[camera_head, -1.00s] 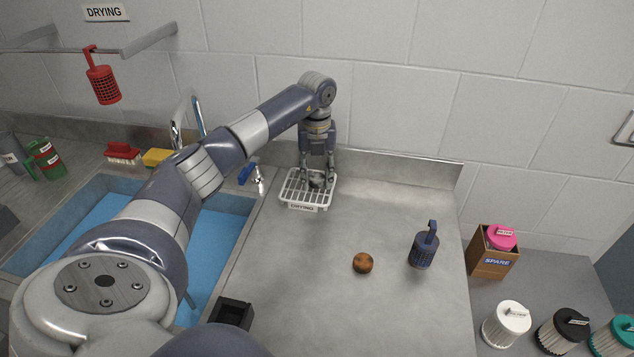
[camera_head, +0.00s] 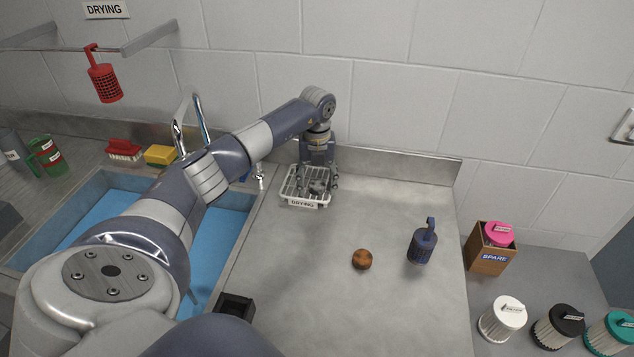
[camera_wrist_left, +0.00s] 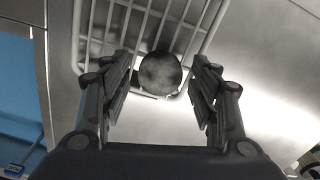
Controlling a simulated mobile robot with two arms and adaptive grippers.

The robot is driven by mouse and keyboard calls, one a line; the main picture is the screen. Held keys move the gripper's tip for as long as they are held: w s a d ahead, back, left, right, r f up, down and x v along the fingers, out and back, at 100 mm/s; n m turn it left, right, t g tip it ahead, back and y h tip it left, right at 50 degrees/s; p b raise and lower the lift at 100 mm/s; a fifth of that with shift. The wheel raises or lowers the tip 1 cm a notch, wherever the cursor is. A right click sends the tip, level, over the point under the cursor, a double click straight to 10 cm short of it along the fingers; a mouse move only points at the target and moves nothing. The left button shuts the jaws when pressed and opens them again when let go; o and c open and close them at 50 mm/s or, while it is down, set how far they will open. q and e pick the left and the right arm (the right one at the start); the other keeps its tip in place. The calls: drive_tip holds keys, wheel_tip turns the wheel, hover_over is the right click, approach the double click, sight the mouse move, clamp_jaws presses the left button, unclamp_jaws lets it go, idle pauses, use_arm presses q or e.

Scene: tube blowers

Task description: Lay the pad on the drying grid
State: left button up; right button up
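The pad is a small dark grey round piece (camera_head: 317,187) at the white wire drying grid (camera_head: 290,197), which carries a DRYING label. In the left wrist view the pad (camera_wrist_left: 160,73) appears over the bars near one edge of the grid (camera_wrist_left: 125,8). My left gripper (camera_head: 318,187) is over the grid, pointing down. In the left wrist view its fingers (camera_wrist_left: 162,90) are spread, with the pad between and just beyond the tips and a gap on both sides. Whether the pad lies fully flat is hard to tell. My right gripper is not in view.
A brown round scrubber (camera_head: 362,259) and a dark blue caged holder (camera_head: 422,245) stand on the counter to the right. The sink (camera_head: 85,230) lies left, with a tap (camera_head: 185,125) behind. The counter between grid and scrubber is clear.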

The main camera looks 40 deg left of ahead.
sight(317, 185)
use_arm(q)
drive_tip(key=shift+r, duration=0.5)
wheel_tip(317, 185, up, 11)
drive_tip(key=b, duration=0.2)
drive_tip(key=shift+r+b, duration=0.2)
drive_tip(key=shift+b, duration=0.2)
